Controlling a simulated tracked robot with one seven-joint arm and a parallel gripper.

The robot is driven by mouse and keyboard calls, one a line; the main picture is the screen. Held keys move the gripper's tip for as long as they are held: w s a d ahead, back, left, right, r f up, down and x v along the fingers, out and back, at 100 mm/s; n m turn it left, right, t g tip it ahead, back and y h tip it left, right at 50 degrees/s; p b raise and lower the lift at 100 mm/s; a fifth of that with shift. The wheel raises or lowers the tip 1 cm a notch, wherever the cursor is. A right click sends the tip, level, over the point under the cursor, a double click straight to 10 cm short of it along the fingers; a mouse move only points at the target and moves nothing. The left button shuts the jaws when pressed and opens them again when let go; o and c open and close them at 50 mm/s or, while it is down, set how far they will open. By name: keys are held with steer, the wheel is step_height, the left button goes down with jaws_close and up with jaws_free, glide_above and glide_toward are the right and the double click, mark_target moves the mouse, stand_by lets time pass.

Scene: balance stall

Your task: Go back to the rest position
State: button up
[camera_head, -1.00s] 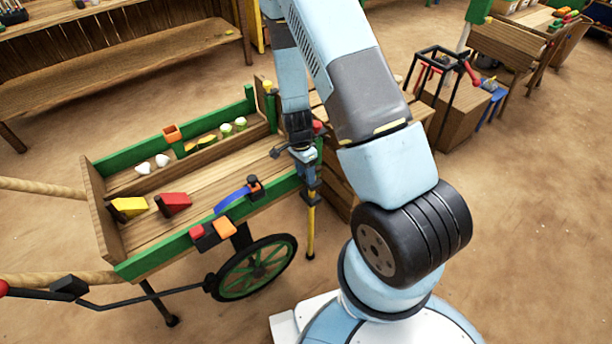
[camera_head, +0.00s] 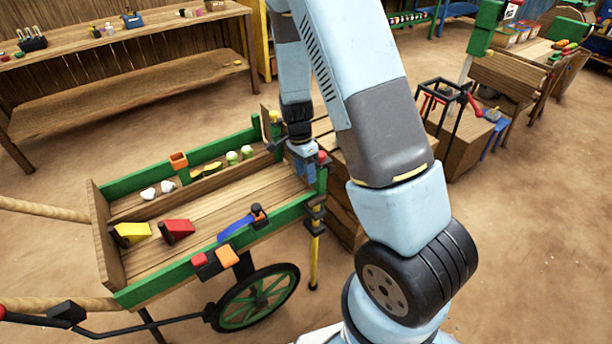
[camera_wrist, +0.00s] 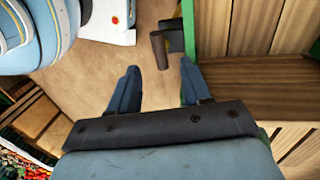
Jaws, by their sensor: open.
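My gripper shows in the wrist view (camera_wrist: 155,92) with its two blue-grey fingers apart and nothing between them. Beyond the fingers are sandy floor and a short brown bar with a dark end. In the head view my arm reaches out to the right end of the wooden cart (camera_head: 103,245), and the wrist hangs over that end by the green corner post. The fingertips are hard to make out in the head view.
The cart holds a yellow block (camera_head: 131,233), a red block (camera_head: 176,230), a blue curved piece (camera_head: 236,227) and white pieces (camera_head: 148,193). A wooden crate with a black frame (camera_head: 462,137) stands at the right. Open sandy floor (camera_head: 530,240) lies at the lower right.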

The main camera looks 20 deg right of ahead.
stand_by(0.4)
steer(key=s+r+n+t+y, duration=0.1)
steer(key=s+r+n+t, duration=0.2)
steer(key=r, duration=0.9)
steer(key=s+r+n+y, duration=0.15)
steer(key=r+n, duration=0.25)
steer(key=r, duration=0.8)
steer(key=s+d+r+n+t+h, duration=0.2)
steer(key=s+r+n, duration=0.5)
steer(key=s+r, duration=0.7)
steer(key=s+d+t, duration=0.1)
steer(key=s+t, duration=0.1)
steer(key=s, duration=0.1)
steer(key=shift+d+r+t, duration=0.15)
steer(key=shift+t, duration=0.15)
steer(key=shift+s, duration=0.1)
steer(key=shift+c, duration=0.5)
